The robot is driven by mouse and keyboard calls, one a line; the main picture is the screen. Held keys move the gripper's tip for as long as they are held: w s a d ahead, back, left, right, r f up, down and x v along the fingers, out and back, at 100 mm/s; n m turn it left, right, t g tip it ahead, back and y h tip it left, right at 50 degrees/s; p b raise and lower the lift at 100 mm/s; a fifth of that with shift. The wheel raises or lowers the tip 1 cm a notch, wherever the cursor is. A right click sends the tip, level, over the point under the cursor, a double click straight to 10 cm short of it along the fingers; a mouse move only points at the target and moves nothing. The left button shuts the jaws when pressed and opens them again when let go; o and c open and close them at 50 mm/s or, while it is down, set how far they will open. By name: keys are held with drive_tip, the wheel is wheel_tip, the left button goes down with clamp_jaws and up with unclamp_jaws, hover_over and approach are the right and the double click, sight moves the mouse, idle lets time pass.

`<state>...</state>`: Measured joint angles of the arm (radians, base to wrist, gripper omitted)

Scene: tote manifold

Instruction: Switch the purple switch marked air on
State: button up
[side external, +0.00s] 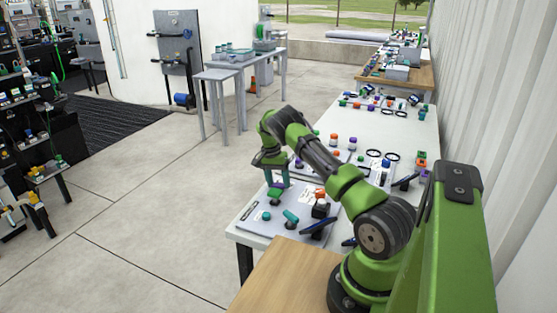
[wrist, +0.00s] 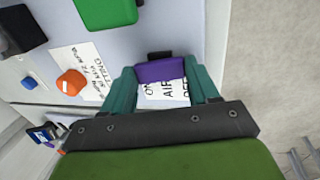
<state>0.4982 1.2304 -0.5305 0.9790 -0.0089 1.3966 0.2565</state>
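The purple switch (wrist: 160,71) shows in the wrist view between the two teal fingers of my gripper (wrist: 160,80). A white label with the word AIR (wrist: 168,91) lies beside it, partly hidden by the gripper. The fingers stand apart, one on each side of the switch; I cannot tell whether they touch it. In the side external view my gripper (side external: 277,178) points down over the near panel (side external: 252,212), and the switch is mostly hidden there.
A green block (wrist: 105,10) and an orange knob (wrist: 71,82) are on the panel close to the switch. A black block (wrist: 18,30) stands at the upper left of the wrist view. More panels with coloured fittings lie along the white table (side external: 405,125).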

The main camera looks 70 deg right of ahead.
drive_tip(key=c, duration=0.4)
drive_tip(key=shift+s+r+t, duration=0.1)
drive_tip(key=shift+s+t, duration=0.1)
drive_tip(key=shift+t, duration=0.45)
drive_tip(key=shift+s+t, duration=0.2)
drive_tip(key=shift+t, duration=0.45)
drive_tip(key=shift+s+t, duration=0.2)
drive_tip(key=shift+t, duration=1)
drive_tip(key=o, duration=0.8)
drive_tip(key=v, duration=1.6)
drive_tip(key=shift+s+r, duration=0.1)
drive_tip(key=shift+r, duration=0.3)
